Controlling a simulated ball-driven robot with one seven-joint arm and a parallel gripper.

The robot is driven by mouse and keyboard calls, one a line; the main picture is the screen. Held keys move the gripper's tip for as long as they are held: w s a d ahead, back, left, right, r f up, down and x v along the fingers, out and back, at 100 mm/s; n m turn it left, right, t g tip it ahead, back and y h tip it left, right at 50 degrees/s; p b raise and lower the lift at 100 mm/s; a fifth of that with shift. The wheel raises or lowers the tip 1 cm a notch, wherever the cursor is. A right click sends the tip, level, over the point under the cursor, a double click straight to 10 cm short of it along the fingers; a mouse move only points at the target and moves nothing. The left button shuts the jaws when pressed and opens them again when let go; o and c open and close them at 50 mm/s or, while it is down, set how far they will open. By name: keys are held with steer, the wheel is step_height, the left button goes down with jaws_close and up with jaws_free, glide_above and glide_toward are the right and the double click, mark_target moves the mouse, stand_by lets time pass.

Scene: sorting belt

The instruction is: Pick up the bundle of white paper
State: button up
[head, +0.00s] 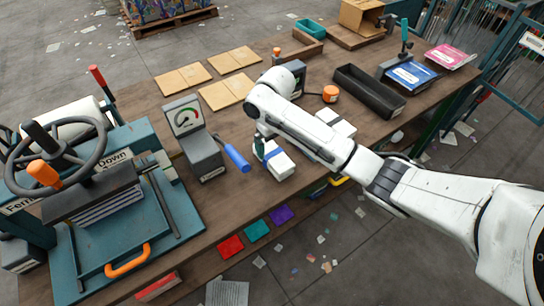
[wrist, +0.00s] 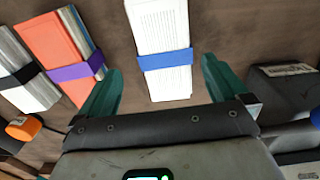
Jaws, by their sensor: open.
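The bundle of white paper (wrist: 160,105) lies on the wooden bench with a blue band (wrist: 165,59) around it. In the head view the white bundle (head: 281,164) is near the bench's front edge, below the end of my arm. My gripper (wrist: 160,66) is open, its teal fingers on either side of the bundle in the wrist view, with gaps between. In the head view my gripper (head: 261,148) is partly hidden by my arm. I cannot tell its exact height above the bundle.
An orange bundle (wrist: 55,45) with a purple band and a grey-white bundle (wrist: 30,90) with a black band lie left in the wrist view. A black tray (head: 370,92) is farther back.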

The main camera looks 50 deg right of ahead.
mark_target(273, 153)
steer(key=shift+a+f+p, duration=0.2)
steer(key=shift+f, duration=1.25)
steer(key=shift+a+f+p, duration=0.15)
steer(key=shift+f+p, duration=0.05)
steer(key=shift+f, duration=1.2)
steer(key=shift+c, duration=0.5)
steer(key=c, duration=1.2)
steer(key=shift+o, duration=0.2)
steer(key=shift+r, duration=0.1)
